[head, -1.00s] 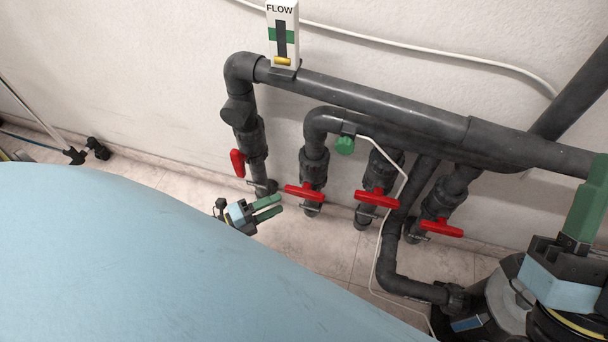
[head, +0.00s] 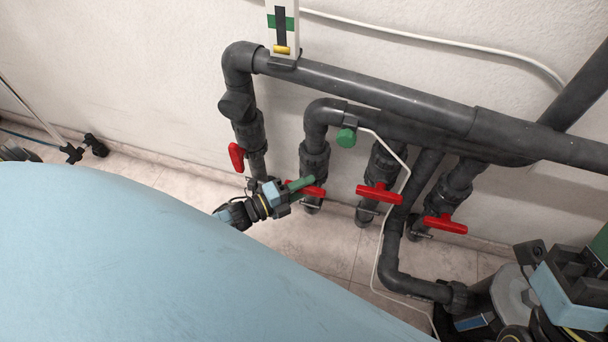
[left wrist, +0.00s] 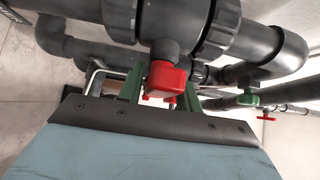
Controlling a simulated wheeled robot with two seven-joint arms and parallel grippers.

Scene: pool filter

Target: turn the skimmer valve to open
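Several valves with red handles sit on the dark pipes; no label shows which is the skimmer valve. My left gripper (head: 304,186) is at the second valve from the left, and its green fingers partly cover that red handle (head: 319,193). In the left wrist view this handle (left wrist: 166,78) lies between my two green fingers (left wrist: 160,90), with a gap on its left side. The handle sits crosswise to its pipe. My right gripper (head: 600,248) is at the right edge, partly cut off, away from the valves.
The leftmost red handle (head: 237,157) lies along its pipe; the third (head: 379,194) and fourth (head: 445,224) sit crosswise. A flow meter (head: 282,30) and a green knob (head: 346,138) are above. A thin white cable hangs by the third valve. A blue rounded surface (head: 150,250) fills the foreground.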

